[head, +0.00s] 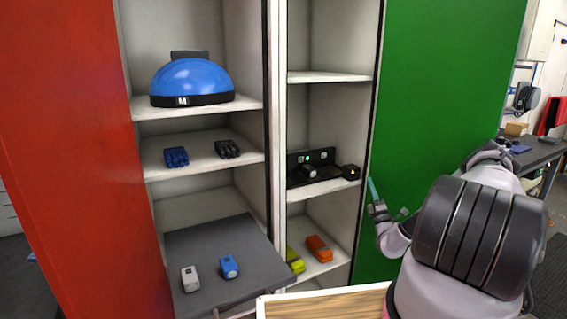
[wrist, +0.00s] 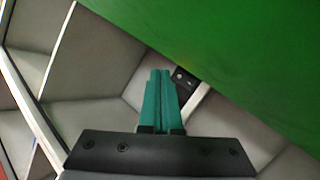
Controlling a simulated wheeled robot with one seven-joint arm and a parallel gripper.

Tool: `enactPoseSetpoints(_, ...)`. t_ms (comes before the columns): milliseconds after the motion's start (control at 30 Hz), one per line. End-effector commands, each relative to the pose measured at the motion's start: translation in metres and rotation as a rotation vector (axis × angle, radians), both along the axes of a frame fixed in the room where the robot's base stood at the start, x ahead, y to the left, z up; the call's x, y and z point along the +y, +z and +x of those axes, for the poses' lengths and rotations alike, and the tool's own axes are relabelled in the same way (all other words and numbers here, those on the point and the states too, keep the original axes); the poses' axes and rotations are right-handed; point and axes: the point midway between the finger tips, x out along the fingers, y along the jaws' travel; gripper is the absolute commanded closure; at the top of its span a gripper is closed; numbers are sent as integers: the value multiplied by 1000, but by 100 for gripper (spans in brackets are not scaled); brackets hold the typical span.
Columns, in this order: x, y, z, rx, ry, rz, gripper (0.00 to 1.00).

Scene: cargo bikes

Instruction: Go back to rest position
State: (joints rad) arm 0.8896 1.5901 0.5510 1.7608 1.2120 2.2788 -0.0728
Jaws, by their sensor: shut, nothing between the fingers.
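My gripper (head: 372,190) is in front of the right cabinet column, close to the inner side of the green door (head: 440,90). In the wrist view its two teal fingers (wrist: 160,78) are pressed together with nothing between them. Behind the fingertips, a small black item (wrist: 184,78) is partly visible at the shelf edge. In the head view my arm reaches in from the right and covers part of the green door.
The cabinet's right column holds a black charger dock (head: 311,168), a yellow item (head: 294,260) and an orange item (head: 319,248). The left column holds a blue helmet (head: 192,80), gloves (head: 177,156) and a pulled-out grey tray (head: 215,245). A red door (head: 60,150) stands open left.

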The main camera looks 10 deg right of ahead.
Motion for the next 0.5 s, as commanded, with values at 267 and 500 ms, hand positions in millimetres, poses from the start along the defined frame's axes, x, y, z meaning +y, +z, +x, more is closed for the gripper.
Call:
enactPoseSetpoints(267,96,111,1,-138,334,-401,100)
enactPoseSetpoints(500,187,185,-43,-292,632,-832,100)
